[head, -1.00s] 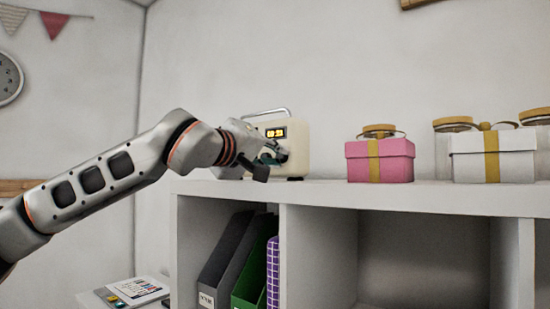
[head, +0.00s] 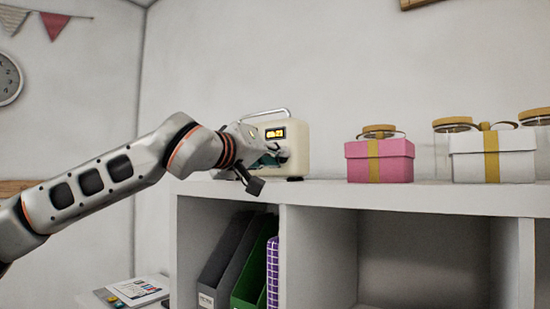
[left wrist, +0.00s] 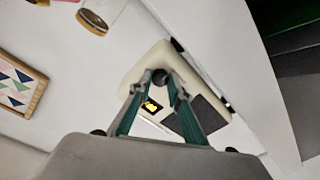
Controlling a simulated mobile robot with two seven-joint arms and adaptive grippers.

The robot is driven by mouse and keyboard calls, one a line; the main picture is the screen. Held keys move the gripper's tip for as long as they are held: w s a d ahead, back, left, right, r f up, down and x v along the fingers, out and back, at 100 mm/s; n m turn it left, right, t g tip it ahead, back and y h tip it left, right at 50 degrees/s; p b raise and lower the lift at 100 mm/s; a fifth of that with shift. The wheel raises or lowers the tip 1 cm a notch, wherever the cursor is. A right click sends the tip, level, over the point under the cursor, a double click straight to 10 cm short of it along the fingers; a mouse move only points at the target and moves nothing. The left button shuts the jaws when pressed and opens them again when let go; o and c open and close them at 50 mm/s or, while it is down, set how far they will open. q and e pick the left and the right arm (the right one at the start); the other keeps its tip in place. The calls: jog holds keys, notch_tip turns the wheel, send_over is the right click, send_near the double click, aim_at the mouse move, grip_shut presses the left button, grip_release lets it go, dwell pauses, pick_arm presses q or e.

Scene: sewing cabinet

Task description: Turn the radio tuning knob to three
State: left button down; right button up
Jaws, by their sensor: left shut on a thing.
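The cream radio (head: 299,140) with a lit amber display (head: 275,133) and a top handle stands upright on the shelf top. My left gripper (head: 279,153) reaches its front from the left. In the left wrist view, the green fingers converge on the dark round tuning knob (left wrist: 159,76) at the front of the radio (left wrist: 140,69). The left gripper is shut on the knob. The fingers partly cover the knob, and I cannot read its setting. The display digits are too small to read surely. My right gripper is out of view.
On the white shelf (head: 330,192), a pink gift box (head: 361,166) and a white gift box (head: 467,165) stand to the right, with lidded jars (head: 443,146) behind. Binders (head: 225,265) fill a compartment below. The shelf top between radio and pink box is clear.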

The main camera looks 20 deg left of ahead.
pick_arm(q)
jog(key=c, duration=2.1)
grip_release()
jog(key=shift+c, duration=0.2)
jog(key=shift+s, duration=0.1)
jog(key=v, duration=1.1)
jog(key=shift+s, duration=0.4)
jog(key=shift+a, duration=0.15)
